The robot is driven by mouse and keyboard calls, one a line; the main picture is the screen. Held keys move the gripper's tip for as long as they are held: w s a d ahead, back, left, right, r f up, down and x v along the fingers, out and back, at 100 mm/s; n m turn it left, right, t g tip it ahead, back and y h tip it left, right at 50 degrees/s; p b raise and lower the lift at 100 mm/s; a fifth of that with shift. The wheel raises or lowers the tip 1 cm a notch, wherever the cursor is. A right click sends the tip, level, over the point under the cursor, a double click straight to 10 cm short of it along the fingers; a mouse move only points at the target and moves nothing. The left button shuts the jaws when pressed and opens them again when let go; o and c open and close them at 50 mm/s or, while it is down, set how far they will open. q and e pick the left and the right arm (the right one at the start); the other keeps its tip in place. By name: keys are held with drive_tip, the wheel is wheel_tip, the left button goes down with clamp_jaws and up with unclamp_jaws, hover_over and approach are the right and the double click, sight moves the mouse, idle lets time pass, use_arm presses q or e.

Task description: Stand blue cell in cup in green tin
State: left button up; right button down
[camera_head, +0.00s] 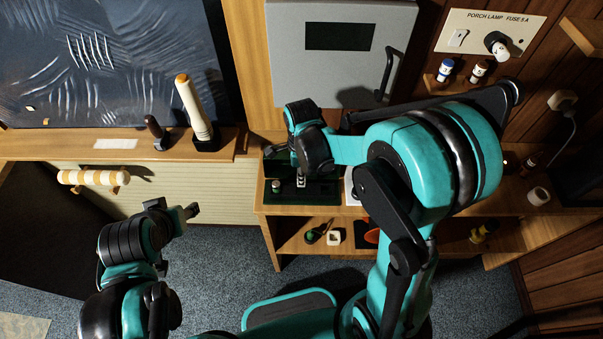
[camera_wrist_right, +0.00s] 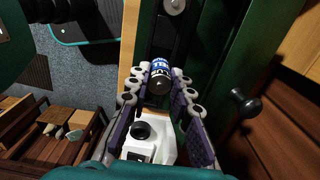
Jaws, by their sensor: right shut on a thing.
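The blue cell (camera_wrist_right: 160,76), with white lettering and a dark end, is between the fingers of my right gripper (camera_wrist_right: 159,84) in the wrist view. In the head view my right gripper (camera_head: 301,178) points down over the green tin (camera_head: 325,197) on the counter, and the cell cannot be made out there. Green walls also show in the wrist view (camera_wrist_right: 222,60). A small round grey thing (camera_head: 276,186) stands in the tin's left part; I cannot tell whether it is a cup or a cell. My left gripper (camera_head: 190,212) is empty, away to the left; its opening is unclear.
A grey metal cabinet (camera_head: 340,50) stands behind the tin. A cream cylinder (camera_head: 193,108) stands on the left ledge. Two small capped bottles (camera_head: 446,68) sit on a right shelf. A white item with a black knob (camera_wrist_right: 140,148) lies beyond the fingers in the wrist view.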

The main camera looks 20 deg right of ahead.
wheel_tip(320, 180, down, 2)
drive_tip(key=shift+f+b, duration=0.1)
drive_tip(key=shift+b, duration=0.6)
drive_tip(key=shift+b, duration=0.3)
idle(1.1)
drive_tip(key=shift+f+b, duration=1.45)
drive_tip(key=shift+f, duration=0.05)
drive_tip(key=c, duration=1.3)
unclamp_jaws()
drive_tip(key=shift+r, duration=0.1)
wheel_tip(320, 180, up, 12)
